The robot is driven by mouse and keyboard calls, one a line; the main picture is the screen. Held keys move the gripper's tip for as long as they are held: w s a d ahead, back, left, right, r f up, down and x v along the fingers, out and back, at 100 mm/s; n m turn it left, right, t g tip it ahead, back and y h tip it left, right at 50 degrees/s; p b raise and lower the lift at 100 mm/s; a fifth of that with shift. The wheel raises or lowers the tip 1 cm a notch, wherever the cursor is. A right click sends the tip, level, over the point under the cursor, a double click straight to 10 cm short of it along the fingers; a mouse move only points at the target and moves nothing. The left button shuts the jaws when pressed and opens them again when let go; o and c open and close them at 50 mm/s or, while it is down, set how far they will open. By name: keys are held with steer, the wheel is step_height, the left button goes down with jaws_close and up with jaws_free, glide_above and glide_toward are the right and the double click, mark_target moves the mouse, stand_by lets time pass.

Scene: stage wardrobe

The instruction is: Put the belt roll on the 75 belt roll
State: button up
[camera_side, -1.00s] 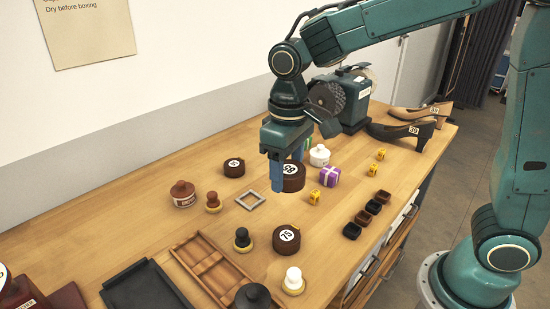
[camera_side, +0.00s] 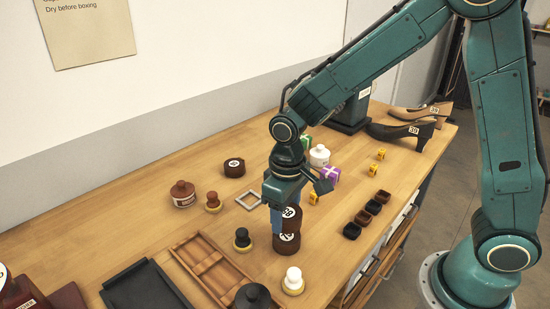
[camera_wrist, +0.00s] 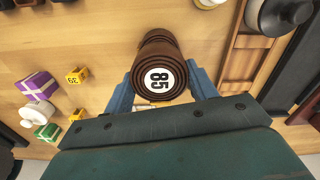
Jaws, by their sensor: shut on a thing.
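My gripper (camera_side: 286,214) has blue fingers and is shut on a dark brown belt roll (camera_side: 293,222) with a white label. In the wrist view the held roll (camera_wrist: 158,80) reads 85 and sits between both fingers. The 75 belt roll (camera_side: 287,244) stands on the table directly under it. The two look stacked in line, and I cannot tell whether they touch. In the wrist view part of another brown roll (camera_wrist: 156,39) shows past the held one. A finger partly covers the held roll in the side view.
Another belt roll (camera_side: 233,168) stands farther back. A black-knobbed item (camera_side: 242,240) and a white-knobbed item (camera_side: 293,281) stand near the stack. A wooden divided tray (camera_side: 212,270) is to the left. Small dark cups (camera_side: 362,217) and a purple gift box (camera_side: 329,178) are to the right.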

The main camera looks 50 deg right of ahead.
mark_target(285, 223)
steer(key=shift+f, duration=1.8)
steer(key=shift+f, duration=0.1)
steer(key=o, duration=1)
steer(key=shift+o, duration=0.2)
step_height(285, 223, up, 11)
steer(key=shift+r, duration=0.6)
steer(key=shift+d+r, duration=0.1)
